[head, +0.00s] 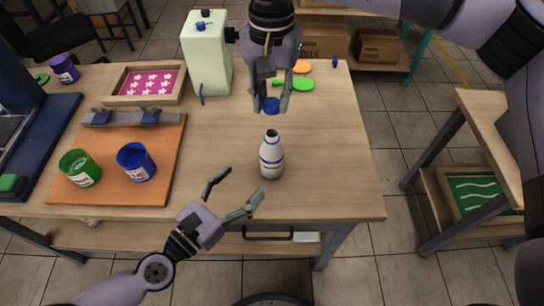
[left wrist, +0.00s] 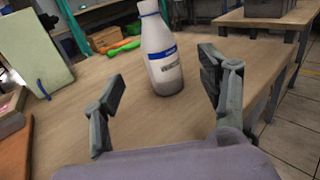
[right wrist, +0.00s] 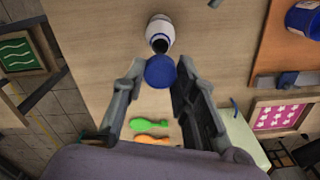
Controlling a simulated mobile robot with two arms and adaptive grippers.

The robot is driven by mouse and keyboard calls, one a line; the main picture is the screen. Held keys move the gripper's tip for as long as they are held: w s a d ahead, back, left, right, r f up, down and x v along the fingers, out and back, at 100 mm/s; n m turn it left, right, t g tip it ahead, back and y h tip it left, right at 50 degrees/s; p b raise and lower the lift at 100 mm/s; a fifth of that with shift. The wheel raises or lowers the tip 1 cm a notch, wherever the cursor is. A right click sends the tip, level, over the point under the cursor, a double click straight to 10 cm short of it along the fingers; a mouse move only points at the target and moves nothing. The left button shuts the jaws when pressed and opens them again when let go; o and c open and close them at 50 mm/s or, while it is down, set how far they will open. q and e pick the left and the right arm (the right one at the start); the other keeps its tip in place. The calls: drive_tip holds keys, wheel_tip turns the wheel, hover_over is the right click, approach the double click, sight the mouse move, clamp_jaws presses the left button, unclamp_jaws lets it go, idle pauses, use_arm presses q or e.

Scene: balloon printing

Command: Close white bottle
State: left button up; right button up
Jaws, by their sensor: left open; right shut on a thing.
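The white bottle (head: 272,157) stands upright and uncapped near the front right of the table, with a dark open mouth and a blue band. It also shows in the left wrist view (left wrist: 161,58) and the right wrist view (right wrist: 160,31). My right gripper (head: 270,104) is shut on a round blue cap (right wrist: 160,71) and holds it above and slightly behind the bottle's mouth, apart from it. My left gripper (head: 231,189) is open and empty at the table's front edge, left of the bottle, its fingers (left wrist: 165,92) pointing towards the bottle without touching it.
A green ink pot (head: 80,168) and a blue ink pot (head: 136,162) stand on an orange board (head: 107,194) at left. A pale green container (head: 207,55) and a pink framed screen (head: 146,84) are behind. Green and orange balloons (head: 303,84) lie behind my right gripper.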

sight(264, 159)
use_arm(q)
drive_tip(key=shift+w+d, duration=0.35)
drive_tip(key=shift+w, duration=0.05)
drive_tip(key=shift+w+d, duration=0.15)
drive_tip(key=shift+w, duration=0.3)
drive_tip(key=shift+x, duration=0.8)
drive_tip(key=shift+w+d, duration=0.4)
drive_tip(key=shift+w, duration=0.15)
drive_tip(key=x, duration=0.6)
drive_tip(key=shift+c, duration=0.2)
clamp_jaws()
